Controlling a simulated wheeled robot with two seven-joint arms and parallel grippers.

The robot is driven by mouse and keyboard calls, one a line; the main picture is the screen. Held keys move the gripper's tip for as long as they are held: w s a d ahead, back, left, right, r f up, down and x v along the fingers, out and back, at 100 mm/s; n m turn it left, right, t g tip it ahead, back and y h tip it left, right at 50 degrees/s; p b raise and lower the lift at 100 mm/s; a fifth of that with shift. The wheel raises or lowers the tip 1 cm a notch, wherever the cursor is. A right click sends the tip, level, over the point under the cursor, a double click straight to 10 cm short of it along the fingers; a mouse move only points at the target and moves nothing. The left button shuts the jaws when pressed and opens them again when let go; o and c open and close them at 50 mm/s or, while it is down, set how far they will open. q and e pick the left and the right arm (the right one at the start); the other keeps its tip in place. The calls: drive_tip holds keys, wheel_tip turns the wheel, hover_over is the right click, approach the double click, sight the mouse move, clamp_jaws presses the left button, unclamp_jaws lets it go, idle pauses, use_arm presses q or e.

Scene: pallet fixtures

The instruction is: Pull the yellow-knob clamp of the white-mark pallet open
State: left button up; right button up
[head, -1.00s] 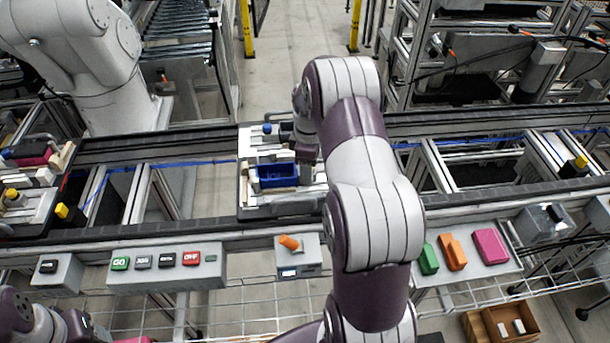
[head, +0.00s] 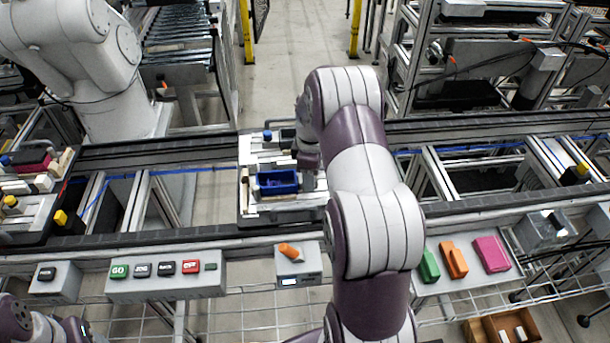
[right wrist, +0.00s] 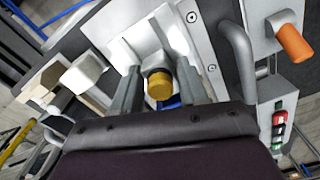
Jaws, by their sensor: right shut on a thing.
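The pallet (head: 245,208) in the middle of the conveyor carries a blue bin (head: 277,182) and a blue-knob clamp (head: 267,136). My right gripper (head: 308,163) is over the pallet's right part, and my arm hides much of that side in the head view. In the right wrist view, the yellow knob (right wrist: 160,87) sits between the two grey fingers of my right gripper (right wrist: 158,95), which is shut on it. I cannot make out a white mark on this pallet. My left gripper is out of view; only part of the left arm shows at lower left.
Another pallet with a magenta block (head: 36,166) and a yellow knob (head: 10,201) stands at the left. In front are a button panel (head: 165,283), an orange-handled box (head: 298,268) and a tray of coloured blocks (head: 470,275). A white robot arm (head: 100,55) stands behind.

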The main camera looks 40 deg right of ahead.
drive_tip(key=shift+s+d+r, duration=0.1)
drive_tip(key=shift+s+d, duration=0.15)
drive_tip(key=shift+d, duration=0.35)
drive_tip(key=shift+s+d+r, duration=0.1)
drive_tip(key=shift+s+d, duration=0.1)
drive_tip(key=shift+d, duration=0.4)
drive_tip(key=o, duration=0.6)
drive_tip(key=shift+d, duration=0.1)
drive_tip(key=shift+c, duration=0.2)
drive_tip(key=shift+o, duration=0.3)
drive_tip(key=shift+s+f, duration=0.1)
drive_tip(key=shift+f, duration=0.05)
wheel_tip(320, 180, up, 8)
drive_tip(key=p, duration=0.7)
drive_tip(key=shift+a, duration=0.2)
